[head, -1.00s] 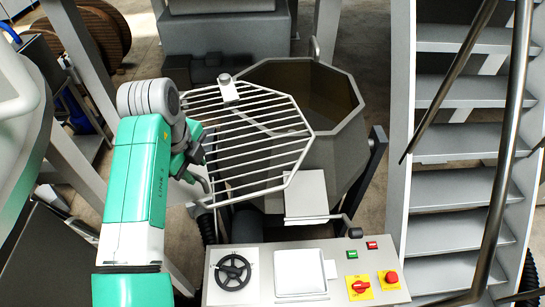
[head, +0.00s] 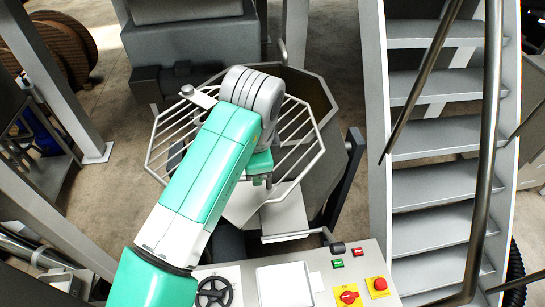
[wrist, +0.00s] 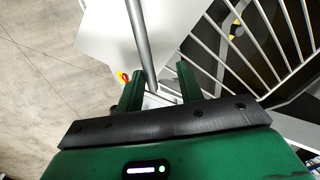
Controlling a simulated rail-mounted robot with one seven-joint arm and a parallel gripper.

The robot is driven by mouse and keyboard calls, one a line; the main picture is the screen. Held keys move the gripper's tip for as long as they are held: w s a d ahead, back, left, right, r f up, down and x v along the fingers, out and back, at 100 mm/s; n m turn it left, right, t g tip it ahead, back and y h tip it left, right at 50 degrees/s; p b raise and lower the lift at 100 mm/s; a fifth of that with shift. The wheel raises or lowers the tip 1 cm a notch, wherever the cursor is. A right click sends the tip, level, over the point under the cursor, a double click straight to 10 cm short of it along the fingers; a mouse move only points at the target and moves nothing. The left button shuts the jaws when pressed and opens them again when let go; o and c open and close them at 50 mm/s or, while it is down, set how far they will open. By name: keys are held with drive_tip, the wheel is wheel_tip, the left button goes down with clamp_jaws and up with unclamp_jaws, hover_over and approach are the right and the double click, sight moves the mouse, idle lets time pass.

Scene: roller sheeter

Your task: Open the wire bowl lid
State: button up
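The wire lid (head: 180,137) is a pale octagonal grid of bars in the head view. It lies left of and partly across the grey bowl (head: 328,150), whose dark opening shows behind its right side. My arm hides the lid's middle. My gripper (head: 262,182) is low over the lid's near right part. In the wrist view my gripper (wrist: 160,85) has its green fingers apart, with a grey bar (wrist: 140,40) running between them, closer to the left finger. I cannot tell whether they touch. More lid bars (wrist: 265,40) show at right.
A control panel (head: 235,272) with a black handwheel (head: 213,292) and a red emergency button (head: 378,285) stands in front. Grey stairs (head: 440,170) with dark rails are at right. A grey post (head: 55,75) stands at left, with open floor between.

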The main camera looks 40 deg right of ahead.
drive_tip(key=shift+d, duration=0.15)
drive_tip(key=shift+r, duration=0.1)
wheel_tip(320, 180, up, 9)
drive_tip(key=s+a+p, duration=0.1)
drive_tip(key=p, duration=0.6)
drive_tip(key=shift+s, duration=0.25)
drive_tip(key=shift+p, duration=0.55)
drive_tip(key=shift+a+f, duration=0.1)
drive_tip(key=shift+f, duration=0.1)
drive_tip(key=shift+c, duration=0.4)
